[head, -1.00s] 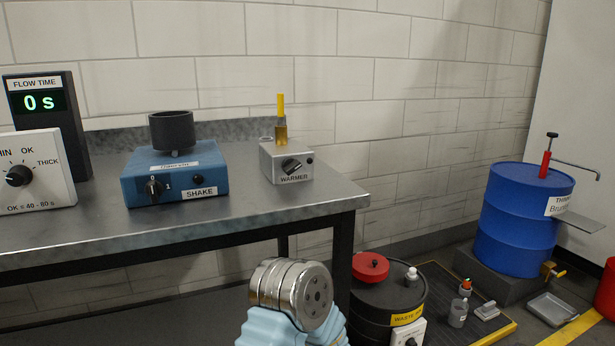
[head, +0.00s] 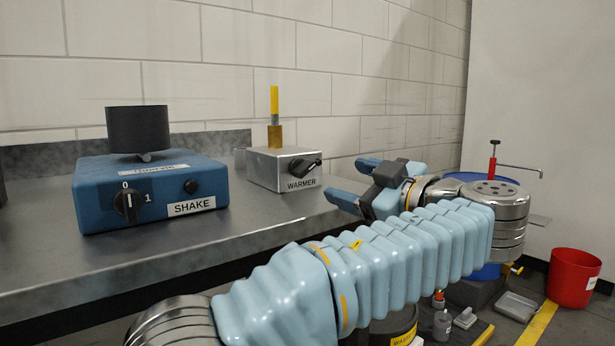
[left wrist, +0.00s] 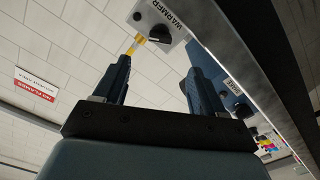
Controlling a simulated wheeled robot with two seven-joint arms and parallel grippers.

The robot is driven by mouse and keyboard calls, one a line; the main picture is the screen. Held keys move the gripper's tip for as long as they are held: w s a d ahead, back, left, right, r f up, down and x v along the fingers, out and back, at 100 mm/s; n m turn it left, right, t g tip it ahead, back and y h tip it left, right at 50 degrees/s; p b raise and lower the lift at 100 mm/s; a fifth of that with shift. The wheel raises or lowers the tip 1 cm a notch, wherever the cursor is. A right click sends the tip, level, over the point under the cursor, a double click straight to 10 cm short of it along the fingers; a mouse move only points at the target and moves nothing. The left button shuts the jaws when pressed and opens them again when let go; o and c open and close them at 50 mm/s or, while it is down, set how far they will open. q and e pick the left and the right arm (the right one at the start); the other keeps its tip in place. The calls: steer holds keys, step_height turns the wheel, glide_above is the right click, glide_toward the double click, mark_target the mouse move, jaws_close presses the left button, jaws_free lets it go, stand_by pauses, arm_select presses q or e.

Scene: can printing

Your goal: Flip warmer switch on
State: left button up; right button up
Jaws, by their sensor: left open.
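The warmer (head: 270,170) is a small grey metal box on the bench, with a black rotary switch (head: 304,169) on its front above the WARMER label. A yellow-topped item with a brass-coloured base (head: 274,133) stands on it. In the left wrist view the warmer (left wrist: 175,36) shows at the top, its dark switch (left wrist: 160,33) beyond the fingers. My left gripper (head: 344,178) is open and empty, to the right of the warmer, with its fingers pointing towards it. The fingers (left wrist: 158,70) look apart from the switch. My right gripper is out of view.
The blue shaker (head: 150,190) with a dark cup (head: 138,130) stands left of the warmer on the metal bench (head: 250,222). The bench's front edge runs beneath my left arm. A red bucket (head: 574,278) stands on the floor at right.

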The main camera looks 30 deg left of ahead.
mark_target(308, 171)
arm_select(q)
steer(key=p+x, duration=0.1)
steer(key=x, duration=1)
steer(key=shift+w+a, duration=0.2)
steer(key=shift+a, duration=0.15)
steer(key=c, duration=1.1)
steer(key=shift+o, duration=0.2)
